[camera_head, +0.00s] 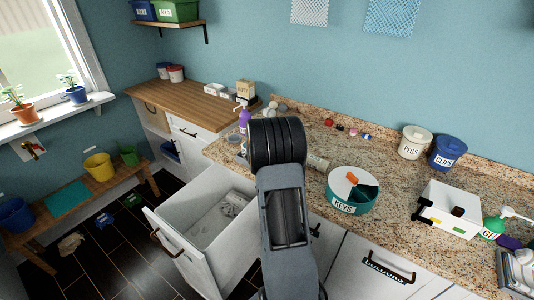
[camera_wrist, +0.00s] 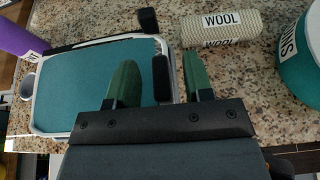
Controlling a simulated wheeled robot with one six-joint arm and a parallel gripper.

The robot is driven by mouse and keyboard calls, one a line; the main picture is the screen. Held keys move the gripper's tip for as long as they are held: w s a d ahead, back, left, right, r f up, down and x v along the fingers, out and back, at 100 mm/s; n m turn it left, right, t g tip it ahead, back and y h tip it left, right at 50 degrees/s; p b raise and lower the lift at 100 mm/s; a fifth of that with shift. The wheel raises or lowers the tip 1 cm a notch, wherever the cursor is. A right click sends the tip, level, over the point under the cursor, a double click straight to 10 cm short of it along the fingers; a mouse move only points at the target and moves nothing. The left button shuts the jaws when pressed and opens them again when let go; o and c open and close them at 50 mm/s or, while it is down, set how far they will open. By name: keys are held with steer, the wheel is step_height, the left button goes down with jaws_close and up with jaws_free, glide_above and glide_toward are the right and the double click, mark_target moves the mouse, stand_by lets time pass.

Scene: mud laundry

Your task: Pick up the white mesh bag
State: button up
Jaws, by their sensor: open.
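A white mesh piece (camera_head: 310,12) hangs on the blue wall at the top of the head view, cut off by the picture's edge. A blue mesh piece (camera_head: 392,14) hangs to its right. In the wrist view my gripper (camera_wrist: 157,80) is open, with its two green fingers apart and nothing visibly held. The fingers are over a teal-faced, white-rimmed flat object (camera_wrist: 80,88) on the counter. No white mesh bag shows in the wrist view. In the head view my arm hides the gripper.
A cream roll labelled WOOL (camera_wrist: 219,29) lies beyond the fingers. A teal round container (camera_head: 350,190) stands right of my arm on the granite counter (camera_head: 395,200). An open drawer (camera_head: 180,238) with pale items juts out at left. White and blue canisters stand at the back right.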

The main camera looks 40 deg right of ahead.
steer(key=shift+d+f, duration=0.2)
steer(key=shift+d, duration=0.2)
jaws_close()
steer(key=shift+w, duration=0.1)
